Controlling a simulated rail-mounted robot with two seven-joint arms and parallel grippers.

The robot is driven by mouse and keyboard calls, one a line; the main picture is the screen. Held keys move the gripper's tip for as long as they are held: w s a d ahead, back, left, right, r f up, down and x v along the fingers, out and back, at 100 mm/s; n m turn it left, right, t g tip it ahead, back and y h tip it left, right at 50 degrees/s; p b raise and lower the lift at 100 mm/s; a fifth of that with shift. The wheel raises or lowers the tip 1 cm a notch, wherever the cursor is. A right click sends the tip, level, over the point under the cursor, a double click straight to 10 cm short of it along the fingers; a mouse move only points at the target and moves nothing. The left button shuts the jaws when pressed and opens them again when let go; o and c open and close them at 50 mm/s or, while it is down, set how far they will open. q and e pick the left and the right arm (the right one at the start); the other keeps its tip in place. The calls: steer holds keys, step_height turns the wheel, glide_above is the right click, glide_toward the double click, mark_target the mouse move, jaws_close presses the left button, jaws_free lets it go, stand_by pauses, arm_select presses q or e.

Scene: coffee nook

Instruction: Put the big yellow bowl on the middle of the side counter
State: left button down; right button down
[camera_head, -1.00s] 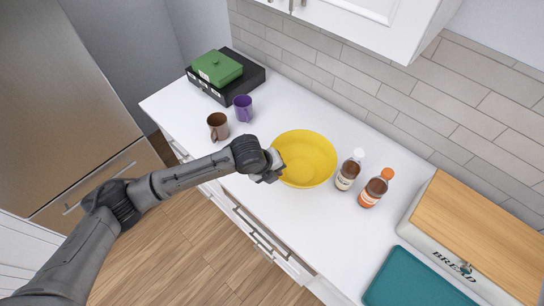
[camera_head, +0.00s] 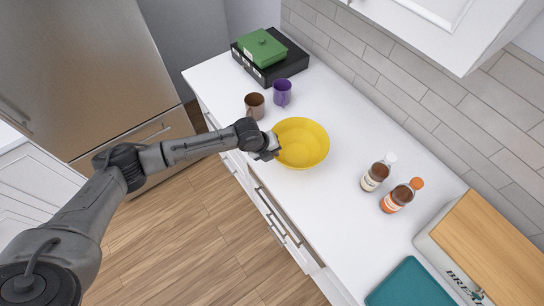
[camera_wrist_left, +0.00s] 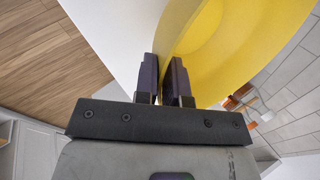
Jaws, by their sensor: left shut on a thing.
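The big yellow bowl (camera_head: 302,145) is upright, over the white counter (camera_head: 325,215) near its front edge, between the mugs and the bottles. My left gripper (camera_head: 270,153) comes in from the left and is shut on the bowl's near-left rim. In the left wrist view the two dark fingers (camera_wrist_left: 166,80) stand on either side of the yellow wall of the bowl (camera_wrist_left: 235,45). The bowl looks empty. I cannot tell whether its base touches the counter. My right gripper is not in view.
A brown mug (camera_head: 255,105) and a purple mug (camera_head: 282,92) stand behind the bowl, by a black box (camera_head: 290,65) with a green box (camera_head: 262,46) on top. Two bottles (camera_head: 377,173) (camera_head: 401,195), a bread box (camera_head: 500,235) and a teal board (camera_head: 412,285) are to the right.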

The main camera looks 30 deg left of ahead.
arm_select(q)
steer(key=shift+f, duration=2.1)
steer(key=c, duration=1.2)
jaws_free()
steer(key=shift+r+p, duration=0.2)
steer(key=shift+p, duration=0.1)
steer(key=v, duration=1.2)
